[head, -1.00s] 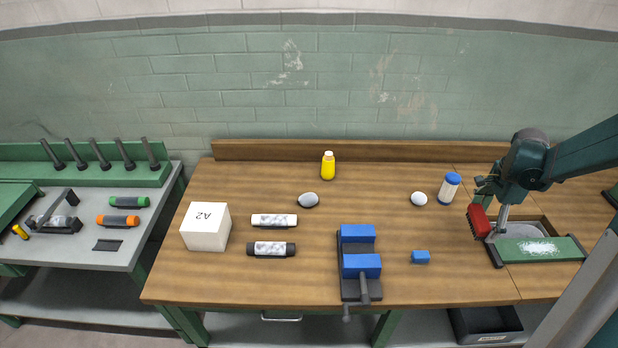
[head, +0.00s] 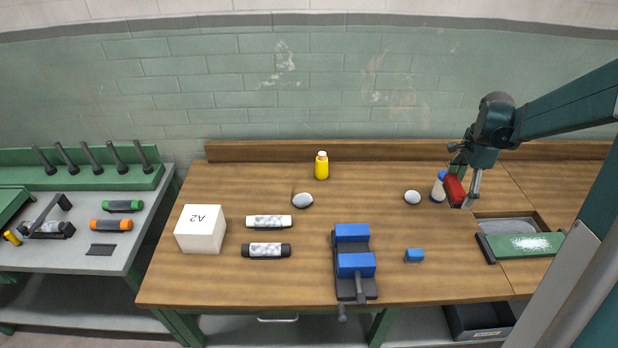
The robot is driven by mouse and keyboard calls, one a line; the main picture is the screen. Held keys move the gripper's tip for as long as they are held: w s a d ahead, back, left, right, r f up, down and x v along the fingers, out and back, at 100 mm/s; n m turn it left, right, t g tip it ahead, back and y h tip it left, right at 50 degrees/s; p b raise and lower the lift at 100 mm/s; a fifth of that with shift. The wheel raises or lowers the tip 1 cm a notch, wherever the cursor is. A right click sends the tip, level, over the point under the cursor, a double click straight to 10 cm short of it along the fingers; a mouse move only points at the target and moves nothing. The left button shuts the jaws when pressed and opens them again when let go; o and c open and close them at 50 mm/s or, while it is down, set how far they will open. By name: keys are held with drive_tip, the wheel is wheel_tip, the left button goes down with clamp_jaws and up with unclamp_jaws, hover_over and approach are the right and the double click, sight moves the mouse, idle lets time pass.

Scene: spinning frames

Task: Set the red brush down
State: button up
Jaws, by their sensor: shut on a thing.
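The red brush (head: 455,190) is in my gripper (head: 466,184), at the right side of the wooden workbench in the head view. My gripper is shut on it, and the brush looks raised above the bench top, with its red side facing the camera. The brush partly covers a white bottle with a blue cap (head: 438,188) behind it. I cannot tell whether the brush touches that bottle.

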drive_tip(key=w+a, duration=1.1)
drive_tip(key=a, duration=0.3)
drive_tip(key=w+a, duration=1.1)
drive_tip(key=a, duration=0.2)
drive_tip(key=w+a+n+p, duration=0.1)
drive_tip(key=w+a, duration=0.2)
drive_tip(key=a, duration=1.1)
drive_tip(key=w+a, duration=0.4)
drive_tip(key=a, duration=1.1)
drive_tip(key=shift+s+d+f, duration=0.15)
drive_tip(key=shift+f, duration=1.25)
drive_tip(key=shift+s+d+f, duration=0.1)
drive_tip(key=shift+d+f, duration=0.05)
drive_tip(key=shift+f, duration=1.25)
drive_tip(key=shift+f, duration=0.1)
drive_tip(key=shift+f, duration=3.05)
